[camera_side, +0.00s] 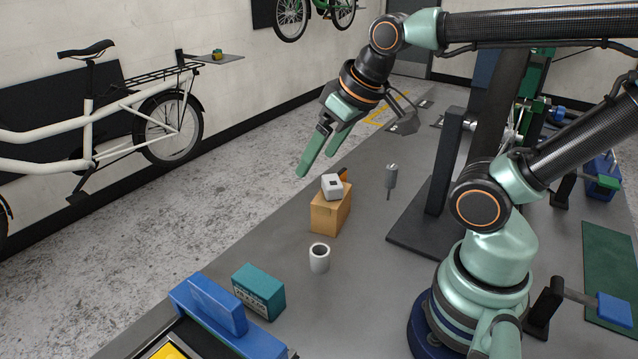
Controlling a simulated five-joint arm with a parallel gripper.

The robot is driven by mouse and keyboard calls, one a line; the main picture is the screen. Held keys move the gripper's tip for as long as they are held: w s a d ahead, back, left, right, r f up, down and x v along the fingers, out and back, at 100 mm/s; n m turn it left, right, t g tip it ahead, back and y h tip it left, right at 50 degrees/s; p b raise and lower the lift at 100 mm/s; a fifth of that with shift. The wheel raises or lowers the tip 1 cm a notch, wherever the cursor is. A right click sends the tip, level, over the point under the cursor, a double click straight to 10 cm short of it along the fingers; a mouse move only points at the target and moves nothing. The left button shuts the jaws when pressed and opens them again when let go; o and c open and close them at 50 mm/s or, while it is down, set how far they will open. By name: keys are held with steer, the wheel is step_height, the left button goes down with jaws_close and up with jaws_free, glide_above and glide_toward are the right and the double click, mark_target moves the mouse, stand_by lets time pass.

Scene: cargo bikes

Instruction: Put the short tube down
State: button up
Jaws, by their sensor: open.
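A short tube (319,259), light grey with a dark round opening at the top, stands upright on the grey bench in front of a cardboard box. My gripper (316,165) is open, with its two green fingers apart and pointing down to the left. Nothing shows between the fingers. It is above and behind the tube, clear of it, near the upper left of the cardboard box.
The cardboard box (329,213) carries a small white box (332,187). A grey cylindrical tool (391,177) is to its right. A teal box (258,291) and a blue block (217,305) are at the front left. Bare bench surrounds the tube.

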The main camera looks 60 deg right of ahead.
step_height(320, 180, down, 5)
steer(key=m+g, duration=0.3)
steer(key=m, duration=0.6)
steer(key=m+g, duration=0.3)
steer(key=m, duration=0.9)
glide_above(320, 250)
step_height(320, 250, down, 7)
steer(key=shift+m, duration=0.3)
steer(key=f, duration=0.7)
steer(key=shift+s+a, duration=0.1)
steer(key=shift+s, duration=0.15)
steer(key=shift+w+f, duration=0.15)
steer(key=shift+f, duration=1.2)
steer(key=shift+w+f, duration=0.1)
steer(key=shift+f, duration=1.25)
jaws_close()
steer(key=shift+r, duration=0.15)
